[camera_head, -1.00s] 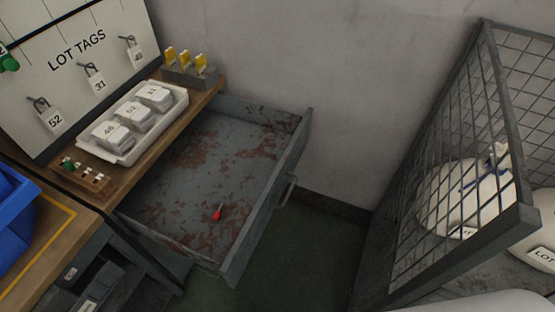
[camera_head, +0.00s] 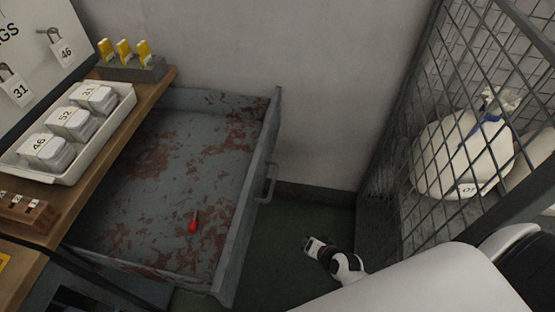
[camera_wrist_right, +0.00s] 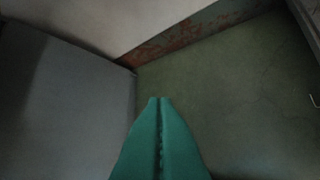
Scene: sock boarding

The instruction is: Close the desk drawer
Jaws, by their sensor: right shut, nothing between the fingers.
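The desk drawer (camera_head: 165,190) is pulled far out from under the wooden desk. It is grey with rust-brown patches, and its front panel (camera_head: 246,205) faces right with a bar handle (camera_head: 268,182) on it. A small red object (camera_head: 193,222) lies inside on its floor. My right gripper (camera_head: 306,243) is to the right of the front panel, low over the green floor and apart from the drawer. In the right wrist view its green fingers (camera_wrist_right: 160,100) are together and empty. A grey panel fills the left of that view; I cannot tell whether it is the drawer front. My left gripper does not show.
The desk top (camera_head: 130,110) carries a white tray (camera_head: 120,108) of numbered boxes, a grey block with yellow tags (camera_head: 132,66) and a small wooden rack (camera_head: 22,212). A mesh cage (camera_head: 400,130) with white sacks (camera_head: 455,155) stands right. Green floor lies between drawer and cage.

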